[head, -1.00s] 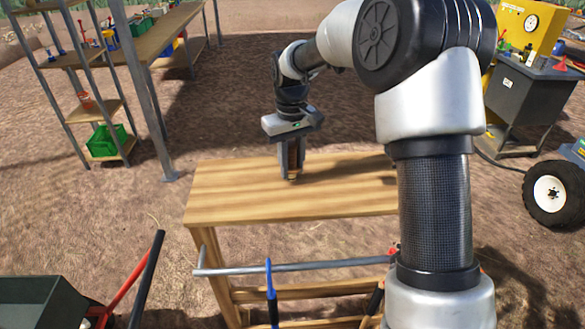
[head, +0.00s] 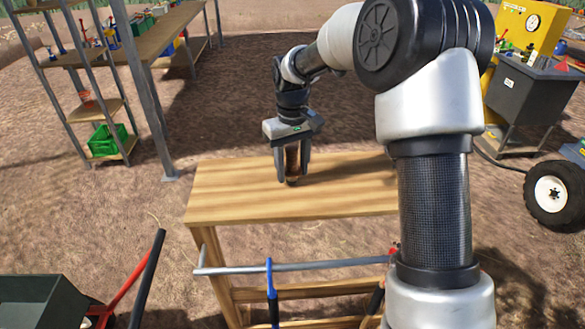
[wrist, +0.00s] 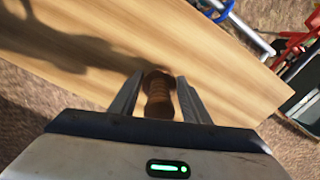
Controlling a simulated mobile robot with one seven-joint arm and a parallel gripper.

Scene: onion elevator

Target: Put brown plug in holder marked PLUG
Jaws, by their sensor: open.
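The brown plug (wrist: 158,100) is a ridged, turned piece standing on the wooden table (head: 225,190). In the head view the plug (head: 291,163) shows between the fingers of my gripper (head: 293,181). My gripper is open and low over the table top, with one finger on each side of the plug. In the wrist view a narrow gap shows beside the plug; whether either finger touches it I cannot tell. I cannot make out a holder marked PLUG in these frames.
The table top around the gripper is clear. A metal rail (head: 330,266) with a blue-handled tool (head: 270,285) runs along its front. A shelf rack with a green crate (head: 108,140) stands at the back left. A dark bin (head: 530,95) and a wheel (head: 552,194) are at the right.

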